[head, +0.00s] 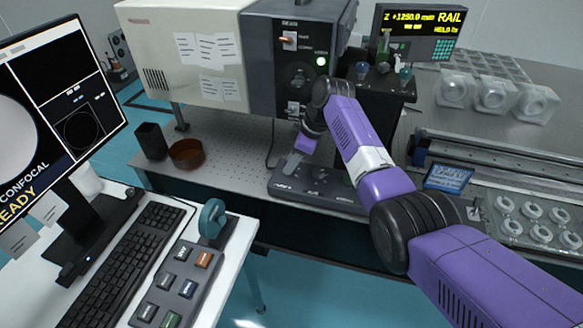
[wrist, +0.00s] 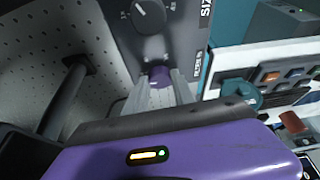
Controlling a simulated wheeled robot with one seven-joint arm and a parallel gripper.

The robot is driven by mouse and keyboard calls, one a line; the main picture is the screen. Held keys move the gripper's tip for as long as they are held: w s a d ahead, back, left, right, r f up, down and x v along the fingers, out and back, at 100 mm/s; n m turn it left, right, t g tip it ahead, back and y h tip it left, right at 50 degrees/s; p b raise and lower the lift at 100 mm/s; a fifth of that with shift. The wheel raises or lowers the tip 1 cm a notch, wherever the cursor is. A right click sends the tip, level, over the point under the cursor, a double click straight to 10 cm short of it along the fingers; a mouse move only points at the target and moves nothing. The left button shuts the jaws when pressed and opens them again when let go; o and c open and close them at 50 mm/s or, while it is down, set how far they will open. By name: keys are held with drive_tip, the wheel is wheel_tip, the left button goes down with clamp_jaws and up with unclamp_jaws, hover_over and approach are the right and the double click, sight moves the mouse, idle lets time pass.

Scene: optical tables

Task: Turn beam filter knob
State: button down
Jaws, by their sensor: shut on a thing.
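A dark control panel (head: 342,196) lies on the perforated table below the large instrument. My gripper (wrist: 159,84) is shut on the purple knob, with one finger on each side. Small lettering beside this knob is hard to read. In the head view my gripper (head: 291,166) reaches down to the panel's left part, and the gripped knob cannot be made out there.
The cream and dark instrument (head: 262,60) stands behind the panel. A brown dish (head: 187,153) and a black cup (head: 151,141) sit to the left. A rail (head: 480,155) and a blue display (head: 448,178) lie to the right. A desk with a keyboard (head: 125,262) stands in front left.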

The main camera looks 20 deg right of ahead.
drive_tip(key=shift+n+b, duration=0.4)
drive_tip(key=shift+n, duration=0.1)
drive_tip(key=c, duration=1.1)
unclamp_jaws()
drive_tip(key=shift+o, duration=0.2)
drive_tip(key=v, duration=0.8)
drive_tip(key=shift+w+d+f, duration=0.1)
